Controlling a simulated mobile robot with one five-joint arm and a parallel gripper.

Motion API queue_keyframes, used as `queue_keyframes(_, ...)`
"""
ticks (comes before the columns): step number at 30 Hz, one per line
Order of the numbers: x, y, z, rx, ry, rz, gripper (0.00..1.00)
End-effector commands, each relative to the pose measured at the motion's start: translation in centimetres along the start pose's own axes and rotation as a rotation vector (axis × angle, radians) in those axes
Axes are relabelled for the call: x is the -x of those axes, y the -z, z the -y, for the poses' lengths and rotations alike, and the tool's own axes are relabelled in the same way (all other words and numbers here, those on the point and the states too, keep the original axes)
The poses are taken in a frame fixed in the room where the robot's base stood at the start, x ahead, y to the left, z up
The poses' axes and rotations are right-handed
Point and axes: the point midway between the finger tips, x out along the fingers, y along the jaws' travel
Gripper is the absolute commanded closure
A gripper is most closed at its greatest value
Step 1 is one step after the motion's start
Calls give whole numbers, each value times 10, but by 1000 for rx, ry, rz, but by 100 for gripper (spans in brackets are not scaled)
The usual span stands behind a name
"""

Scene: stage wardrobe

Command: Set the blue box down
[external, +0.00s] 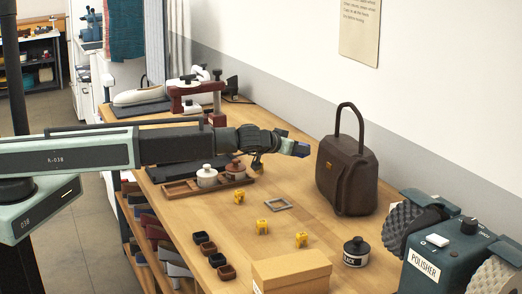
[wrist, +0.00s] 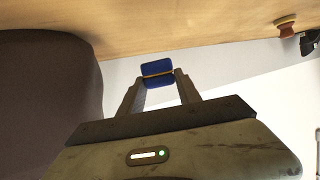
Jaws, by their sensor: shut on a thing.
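A small blue box (wrist: 157,70) with a thin yellow-orange band is between my fingertips in the wrist view. My gripper (wrist: 158,82) is shut on it. In the external view the blue box (external: 301,149) shows at the tip of my gripper (external: 290,147), which reaches right over the wooden table (external: 215,225). The box is held above the table, left of a dark brown handbag (external: 347,175). In the wrist view the handbag (wrist: 45,100) fills the left side, close beside my gripper.
Yellow pieces (external: 262,227), a grey square frame (external: 278,203) and a black jar (external: 356,251) stand on the table. A wooden tray with lidded jars (external: 207,176) lies under my arm. A cardboard box (external: 291,272) and a polisher (external: 452,258) are at the front. Bare wood lies between the frame and handbag.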

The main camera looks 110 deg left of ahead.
Motion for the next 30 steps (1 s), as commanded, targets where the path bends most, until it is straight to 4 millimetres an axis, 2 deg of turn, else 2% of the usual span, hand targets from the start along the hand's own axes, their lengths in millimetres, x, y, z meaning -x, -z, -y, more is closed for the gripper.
queue_keyframes(1,-8,-20,0,0,0,0,100)
queue_keyframes(8,-10,-24,0,0,0,0,100)
queue_keyframes(15,-24,-58,0,0,0,0,100)
queue_keyframes(21,-22,-53,0,0,0,0,100)
queue_keyframes(26,-24,-58,0,0,0,0,100)
queue_keyframes(27,-23,-56,0,0,0,0,49)
queue_keyframes(28,-23,-56,0,0,0,0,41)
queue_keyframes(30,-23,-56,0,0,0,0,38)
